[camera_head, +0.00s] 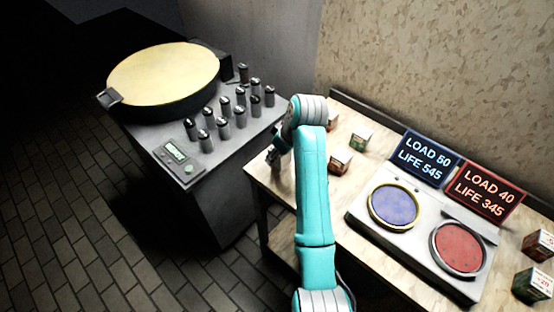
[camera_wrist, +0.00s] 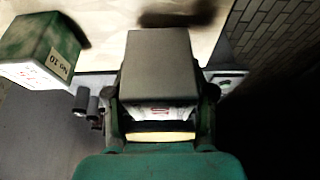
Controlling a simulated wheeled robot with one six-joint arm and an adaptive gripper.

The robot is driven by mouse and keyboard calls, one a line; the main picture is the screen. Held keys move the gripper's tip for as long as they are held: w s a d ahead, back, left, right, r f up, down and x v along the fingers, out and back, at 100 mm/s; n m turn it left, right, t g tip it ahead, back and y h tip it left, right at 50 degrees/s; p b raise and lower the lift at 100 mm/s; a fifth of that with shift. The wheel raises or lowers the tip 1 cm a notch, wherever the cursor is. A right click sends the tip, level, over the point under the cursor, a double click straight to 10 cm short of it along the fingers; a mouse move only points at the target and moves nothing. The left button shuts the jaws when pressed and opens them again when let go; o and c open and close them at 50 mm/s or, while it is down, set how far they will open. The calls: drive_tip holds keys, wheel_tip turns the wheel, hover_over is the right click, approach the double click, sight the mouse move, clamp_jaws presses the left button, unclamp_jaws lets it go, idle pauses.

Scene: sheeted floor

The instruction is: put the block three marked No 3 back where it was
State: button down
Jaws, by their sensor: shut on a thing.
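My gripper (camera_wrist: 160,104) is shut on a block (camera_wrist: 157,62) in the wrist view. The block shows a plain grey face and, below it, a pale face with red marks. I cannot read its number, so I cannot tell from the marks whether it is No 3. In the head view my gripper (camera_head: 278,165) is at the table's left end, mostly hidden behind my arm, and the held block cannot be made out there. A green and white block marked No 10 (camera_wrist: 40,50) is to the left of the held block in the wrist view.
Small blocks (camera_head: 361,139) (camera_head: 340,162) stand on the wooden table (camera_head: 262,177) right of my arm. A two-pan device, blue (camera_head: 394,205) and red (camera_head: 458,248), has signs LOAD 50 and LOAD 40. More blocks (camera_head: 533,284) stand far right.

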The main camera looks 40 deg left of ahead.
sight(278, 161)
drive_tip(key=shift+d+f, duration=0.1)
drive_tip(key=shift+f, duration=1.45)
drive_tip(key=shift+f, duration=0.15)
drive_tip(key=shift+c, duration=2)
unclamp_jaws()
drive_tip(key=v, duration=1.2)
drive_tip(key=shift+s, duration=0.1)
